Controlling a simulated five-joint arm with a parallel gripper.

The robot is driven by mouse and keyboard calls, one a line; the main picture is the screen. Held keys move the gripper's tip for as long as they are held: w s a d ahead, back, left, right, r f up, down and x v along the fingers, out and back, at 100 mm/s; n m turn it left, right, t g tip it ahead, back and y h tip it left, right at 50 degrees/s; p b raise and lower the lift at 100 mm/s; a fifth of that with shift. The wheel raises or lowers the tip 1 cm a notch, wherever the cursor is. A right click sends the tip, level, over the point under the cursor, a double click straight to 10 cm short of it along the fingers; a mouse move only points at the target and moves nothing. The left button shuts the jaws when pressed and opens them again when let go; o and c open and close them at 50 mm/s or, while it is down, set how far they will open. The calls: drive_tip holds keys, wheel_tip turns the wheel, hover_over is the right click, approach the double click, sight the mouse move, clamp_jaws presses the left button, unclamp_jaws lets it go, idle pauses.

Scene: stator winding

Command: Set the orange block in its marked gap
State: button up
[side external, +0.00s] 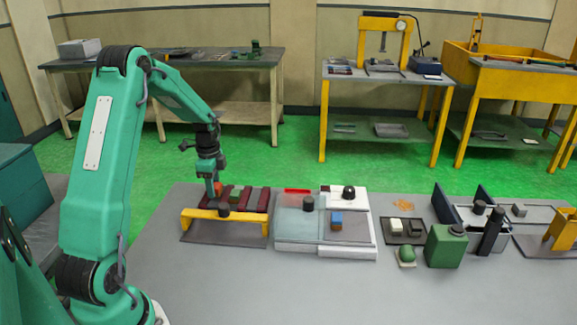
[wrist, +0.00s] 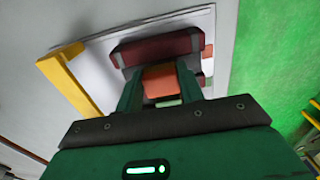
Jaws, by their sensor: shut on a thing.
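The orange block (wrist: 160,82) is between the two green fingers of my gripper (wrist: 160,90) in the wrist view. In the side view only a small part of the orange block (side external: 218,187) shows beside my gripper (side external: 214,196), which points down over the fixture. The fixture has dark red bars (side external: 243,201) standing in a row behind a yellow bracket (side external: 205,215). A dark red bar (wrist: 155,46) lies just beyond the block in the wrist view. A green piece (side external: 235,195) sits among the bars. The marked gap cannot be made out, and the block's underside is hidden.
The yellow bracket (wrist: 78,80) stands left of my gripper in the wrist view. The table's front is bare.

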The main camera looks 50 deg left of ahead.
drive_tip(key=shift+f, duration=0.3)
idle(0.5)
idle(0.3)
drive_tip(key=o, duration=1.3)
drive_tip(key=shift+r, duration=0.1)
drive_tip(key=shift+r, duration=3.45)
